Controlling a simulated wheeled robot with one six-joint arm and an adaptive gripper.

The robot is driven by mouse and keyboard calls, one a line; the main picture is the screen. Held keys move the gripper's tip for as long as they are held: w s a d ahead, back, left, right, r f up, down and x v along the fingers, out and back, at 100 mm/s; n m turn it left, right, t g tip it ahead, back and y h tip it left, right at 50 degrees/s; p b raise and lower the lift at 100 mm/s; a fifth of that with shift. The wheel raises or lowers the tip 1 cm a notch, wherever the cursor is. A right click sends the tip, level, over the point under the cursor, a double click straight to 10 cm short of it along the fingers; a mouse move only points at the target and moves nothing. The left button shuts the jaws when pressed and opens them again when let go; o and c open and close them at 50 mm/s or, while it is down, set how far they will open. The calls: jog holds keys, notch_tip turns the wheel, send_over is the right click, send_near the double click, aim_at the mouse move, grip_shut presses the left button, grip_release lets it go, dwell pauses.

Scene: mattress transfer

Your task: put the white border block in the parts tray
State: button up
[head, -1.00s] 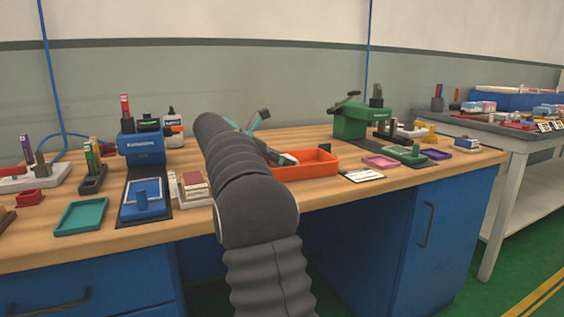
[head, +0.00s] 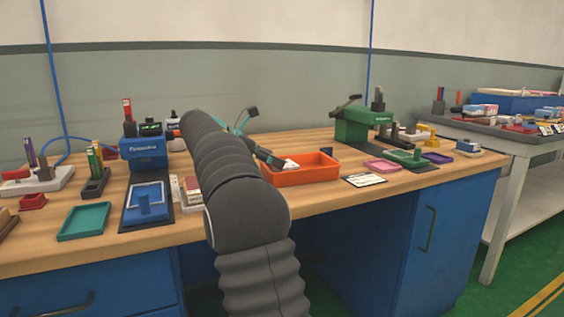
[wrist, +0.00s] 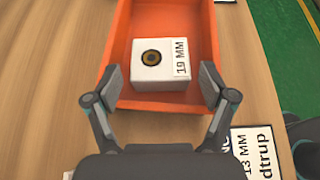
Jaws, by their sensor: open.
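The white border block (wrist: 158,66) sits inside the orange parts tray (wrist: 186,20), toward its near end. It has a dark round hole with a tan ring on top and a "19 MM" label. My gripper (wrist: 160,84) is open, with one finger on each side of the block and gaps between. In the head view the tray (head: 305,180) stands on the wooden bench, and the block's white top (head: 290,164) shows over its rim. My gripper (head: 268,158) is at the tray's left end there, partly hidden by my arm.
A green machine (head: 362,125) stands behind and right of the tray. A white label card (head: 364,180) lies in front, and a pink tray (head: 382,165) to its right. A blue machine (head: 146,150) and a teal tray (head: 84,221) are to the left.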

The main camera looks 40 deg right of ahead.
jog(key=p+v, duration=0.1)
jog(key=v, duration=0.7)
jog(key=s+a+t, duration=0.1)
jog(key=s, duration=0.1)
jog(key=s+a+m+y, duration=0.1)
jog(key=s+a, duration=0.1)
jog(key=s+a+f+m+t+y, duration=0.1)
jog(key=s, duration=0.1)
jog(key=shift+a+t, duration=0.3)
jog(key=s+a+f+m+t+y, duration=0.2)
jog(key=s+a+f, duration=0.4)
jog(key=s, duration=0.3)
jog(key=s+a+f+m+t+y, duration=0.2)
jog(key=s+a+f+m+y, duration=0.2)
jog(key=s+a+f+m, duration=0.3)
jog(key=s+a+f+m+t+y, duration=0.1)
jog(key=s+a+f+m+y, duration=0.2)
jog(key=s+a+f, duration=0.3)
jog(key=s+a+m, duration=0.1)
jog(key=s, duration=0.4)
jog(key=shift+a+f+t+y, duration=0.15)
jog(key=shift+f+t+y, duration=0.25)
